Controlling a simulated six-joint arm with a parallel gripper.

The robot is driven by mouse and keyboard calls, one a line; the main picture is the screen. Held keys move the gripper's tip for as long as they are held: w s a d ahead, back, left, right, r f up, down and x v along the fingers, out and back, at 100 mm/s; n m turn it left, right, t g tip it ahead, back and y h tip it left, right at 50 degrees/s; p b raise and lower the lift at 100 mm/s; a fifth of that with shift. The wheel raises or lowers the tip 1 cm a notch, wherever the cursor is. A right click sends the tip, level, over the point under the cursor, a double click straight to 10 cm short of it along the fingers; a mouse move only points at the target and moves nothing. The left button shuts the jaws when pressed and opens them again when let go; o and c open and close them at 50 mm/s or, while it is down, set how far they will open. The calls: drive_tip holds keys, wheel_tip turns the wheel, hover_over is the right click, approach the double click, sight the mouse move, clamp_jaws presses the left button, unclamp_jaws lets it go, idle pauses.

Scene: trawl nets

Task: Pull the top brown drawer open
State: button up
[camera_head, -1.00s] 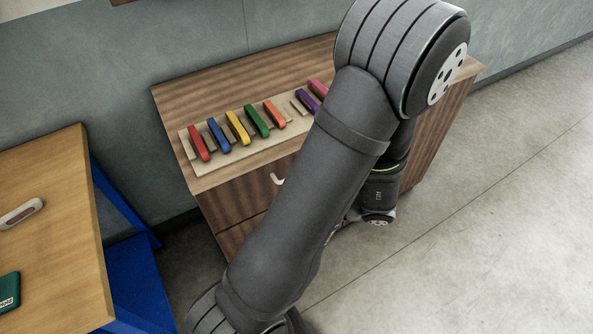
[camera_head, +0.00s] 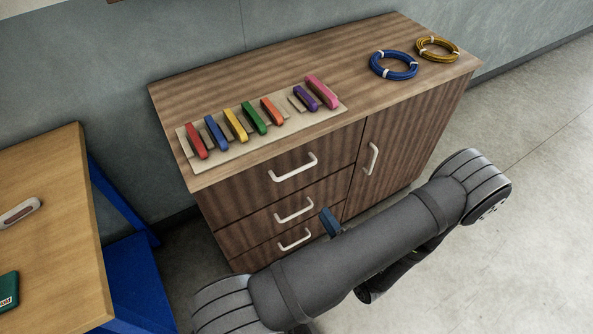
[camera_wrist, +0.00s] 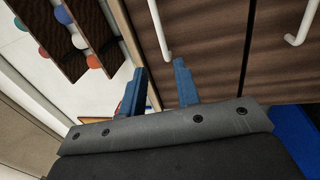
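The brown wooden cabinet (camera_head: 235,70) has three drawers at left, and all look closed. The top drawer (camera_head: 240,188) has a white bar handle (camera_head: 294,168), clear in the head view. My gripper (camera_head: 330,222) is mostly hidden behind my arm there, with a blue finger showing in front of the lower drawers. In the wrist view my gripper (camera_wrist: 161,75) is open, with its two blue fingers apart and nothing between them. A white handle (camera_wrist: 160,30), apparently the top drawer's, lies beyond the fingertips, in line with the gap. I see no contact.
Below are the middle handle (camera_head: 294,211) and bottom handle (camera_head: 294,240). A door with a handle (camera_head: 373,159) is at right. On top are a rack of coloured blocks (camera_head: 240,143) and blue (camera_head: 394,65) and yellow (camera_head: 437,48) coils. A wooden table (camera_head: 60,190) stands left.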

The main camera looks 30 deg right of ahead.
sight(296, 170)
drive_tip(key=w+r, duration=0.1)
drive_tip(key=w, duration=0.4)
drive_tip(key=w+r, duration=0.1)
drive_tip(key=w, duration=0.5)
drive_tip(key=w+r, duration=0.1)
drive_tip(key=w, duration=0.5)
drive_tip(key=shift+r, duration=0.1)
clamp_jaws()
